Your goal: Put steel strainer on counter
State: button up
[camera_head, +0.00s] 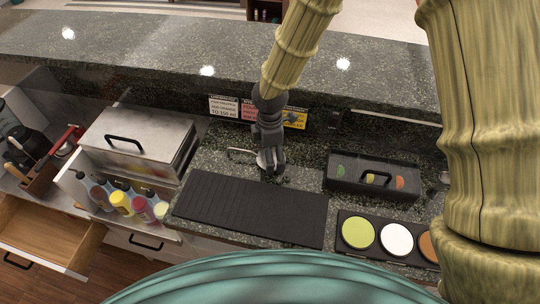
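My gripper (271,165) points down at the lower granite counter (302,178), behind the black mat. A small shiny metal piece, which looks like the steel strainer (261,160), shows right beside the fingers. A thin wire-like part of it reaches left from the fingers, low over the counter. The gripper covers much of it, so I cannot tell whether the fingers are closed on it or whether it rests on the counter.
A black ribbed mat (250,208) lies in front of my gripper. A black lidded garnish box (374,177) and a tray of coloured rimming discs (396,239) are right. Left stand a steel-lidded bin (139,136) and several bottles (121,203). A raised granite ledge (150,42) runs behind.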

notch_tip(320, 180, up, 11)
jog(key=b, duration=0.2)
dwell(0.3)
jog(key=shift+f, duration=0.15)
